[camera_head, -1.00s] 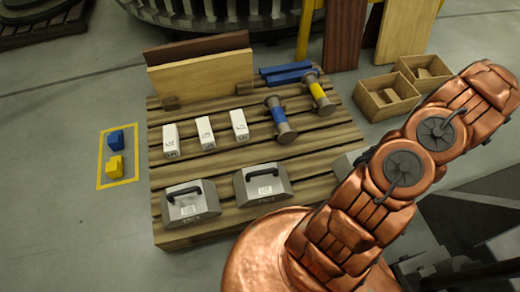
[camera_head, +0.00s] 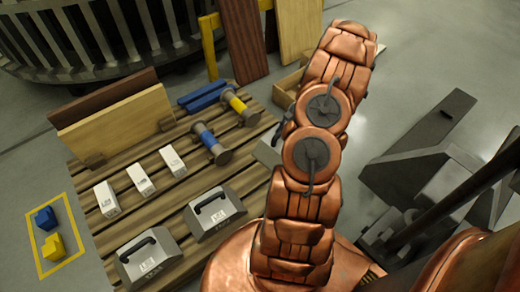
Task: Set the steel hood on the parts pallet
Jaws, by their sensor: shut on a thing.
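Two grey steel hoods with black handles and white labels sit on the slatted wooden parts pallet (camera_head: 177,188). One hood (camera_head: 148,262) is at its front left corner, the other hood (camera_head: 215,215) to the right of it. A grey piece (camera_head: 268,153) shows beside my copper arm near the pallet's right edge. Most of it is hidden, so I cannot tell whether it is another hood, or resting or held. My gripper is not visible; my arm blocks the view beyond its joints.
White blocks (camera_head: 140,178), blue (camera_head: 211,144) and yellow (camera_head: 240,107) spools, blue bars (camera_head: 205,97) and upright boards (camera_head: 118,120) occupy the pallet. A yellow-marked floor square (camera_head: 55,236) holds two small blocks. A wooden box (camera_head: 290,84) stands behind my arm. Dark grey equipment (camera_head: 420,150) is at right.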

